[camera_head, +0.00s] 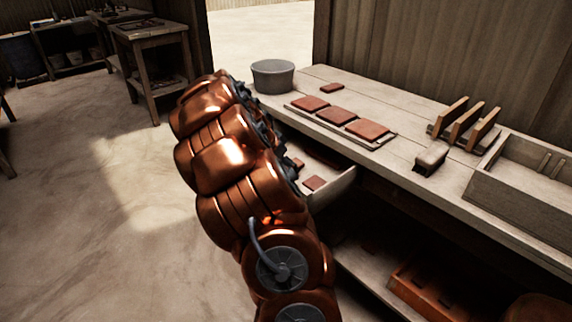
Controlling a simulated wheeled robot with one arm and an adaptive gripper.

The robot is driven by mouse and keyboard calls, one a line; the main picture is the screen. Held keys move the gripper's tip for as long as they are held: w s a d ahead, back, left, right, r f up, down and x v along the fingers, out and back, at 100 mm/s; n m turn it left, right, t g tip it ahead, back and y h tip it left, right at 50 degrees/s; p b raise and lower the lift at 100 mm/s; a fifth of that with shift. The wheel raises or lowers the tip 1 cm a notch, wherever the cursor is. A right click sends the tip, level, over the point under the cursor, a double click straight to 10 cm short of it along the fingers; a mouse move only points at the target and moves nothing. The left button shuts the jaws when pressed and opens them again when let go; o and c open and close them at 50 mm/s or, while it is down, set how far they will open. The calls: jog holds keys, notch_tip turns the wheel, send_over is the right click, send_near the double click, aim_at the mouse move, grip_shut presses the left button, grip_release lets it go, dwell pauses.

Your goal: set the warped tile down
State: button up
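Three reddish-brown tiles lie in a row on a pale board (385,140) on the bench: a left tile (310,103), a middle tile (337,116) and a right tile (367,129). A single tile (332,87) lies flat on the bench top behind them. Below, a pale open drawer or tray (338,187) holds a tile (315,183) and part of another (298,163). I cannot tell which tile is warped. My copper arm rises through the middle of the view; my gripper does not show, so I cannot see whether it holds anything.
A grey tub (272,76) stands at the bench's far end. A wooden rack (466,124), a brush-like block (431,157) and a wooden box (520,190) stand to the right. An orange crate (425,295) is on the lower shelf. Floor at left is clear.

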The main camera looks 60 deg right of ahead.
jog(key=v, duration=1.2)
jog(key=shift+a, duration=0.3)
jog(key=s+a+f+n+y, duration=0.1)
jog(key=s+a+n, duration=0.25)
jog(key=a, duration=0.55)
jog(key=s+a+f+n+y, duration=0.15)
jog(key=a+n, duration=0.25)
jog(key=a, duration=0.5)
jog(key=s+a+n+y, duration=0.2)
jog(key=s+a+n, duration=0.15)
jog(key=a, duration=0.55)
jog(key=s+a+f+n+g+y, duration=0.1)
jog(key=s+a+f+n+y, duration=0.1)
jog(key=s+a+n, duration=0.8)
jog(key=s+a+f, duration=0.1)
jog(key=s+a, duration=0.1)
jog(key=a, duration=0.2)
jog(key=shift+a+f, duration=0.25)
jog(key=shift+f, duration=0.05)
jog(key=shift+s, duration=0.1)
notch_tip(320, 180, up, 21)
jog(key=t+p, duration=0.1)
jog(key=p, duration=1.9)
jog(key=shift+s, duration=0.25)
